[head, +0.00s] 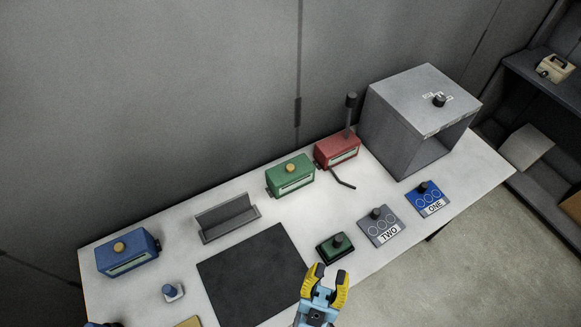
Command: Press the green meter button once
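The green meter (290,177) is a box with a pale display strip on its front, standing near the back of the white table. A round yellow-orange button (289,168) sits on its top. My gripper (328,275) has yellow fingers that are spread apart with nothing between them. It is at the table's front side, well in front of the green meter and apart from it. In the picture it is just below a small green block with a dark knob (335,248); I cannot tell the height gap between them.
A red box (337,151) with a bent lever stands right of the green meter. A grey holder (227,220) and a blue meter (127,252) are left. A dark mat (254,275), plates TWO (381,228) and ONE (430,199), and a grey oven (412,120) share the table.

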